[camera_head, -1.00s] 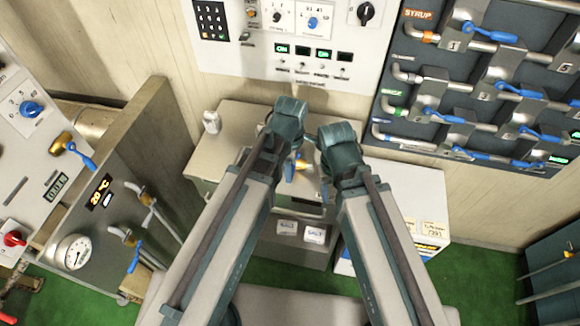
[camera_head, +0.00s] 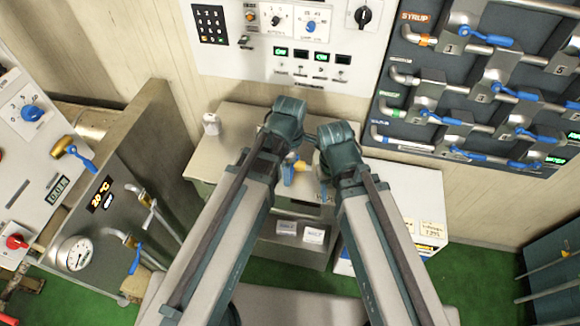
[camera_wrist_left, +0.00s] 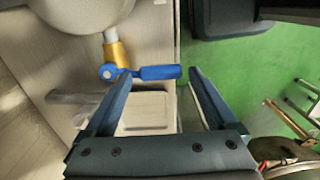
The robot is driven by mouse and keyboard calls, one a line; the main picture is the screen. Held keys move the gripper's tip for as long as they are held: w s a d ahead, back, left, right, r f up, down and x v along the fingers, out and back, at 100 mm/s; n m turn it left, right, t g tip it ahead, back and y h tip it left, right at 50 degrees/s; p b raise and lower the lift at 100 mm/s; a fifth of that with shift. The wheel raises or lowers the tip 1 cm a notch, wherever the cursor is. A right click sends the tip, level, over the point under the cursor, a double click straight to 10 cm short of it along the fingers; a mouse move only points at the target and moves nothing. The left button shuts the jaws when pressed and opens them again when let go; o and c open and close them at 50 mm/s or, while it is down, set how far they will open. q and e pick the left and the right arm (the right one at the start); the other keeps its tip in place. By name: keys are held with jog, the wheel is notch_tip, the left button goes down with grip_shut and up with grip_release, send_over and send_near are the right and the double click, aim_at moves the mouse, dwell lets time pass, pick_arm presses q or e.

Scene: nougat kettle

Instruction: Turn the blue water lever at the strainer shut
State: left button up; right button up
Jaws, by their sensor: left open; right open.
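In the left wrist view a blue lever (camera_wrist_left: 158,72) lies nearly level, with its round hub to the left below a brass fitting (camera_wrist_left: 117,52). The fitting sits under a pale round vessel (camera_wrist_left: 85,12). My left gripper (camera_wrist_left: 161,74) is open, with its fingertips on either side of the lever's handle; I cannot tell whether they touch it. In the head view a small blue and brass part (camera_head: 289,174) shows between my arms, mostly hidden. My right gripper (camera_head: 324,190) is largely hidden by its own arm; my left one is hidden there.
A pale cabinet (camera_head: 235,138) stands ahead with a white can (camera_head: 211,124) on it. A syrup panel (camera_head: 440,75) with several blue levers is at the right. A steel unit (camera_head: 110,225) with a gauge and valves is at the left. Green floor (camera_wrist_left: 235,75) is open in the left wrist view.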

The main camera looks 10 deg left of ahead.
pick_arm(q)
notch_tip(320, 180, up, 13)
jog(key=p, duration=1.2)
jog(key=shift+f, duration=0.15)
jog(key=s+a+m, duration=0.1)
jog(key=a+m, duration=0.9)
jog(key=m, duration=0.7)
jog(key=s+d+f+m+y+b, duration=0.1)
jog(key=s+d+f+m+b, duration=0.2)
jog(key=s+d+f+b, duration=0.3)
jog(key=d+f+b, duration=0.4)
jog(key=f+b, duration=0.1)
jog(key=shift+d+m, duration=0.3)
jog(key=shift+m, duration=0.1)
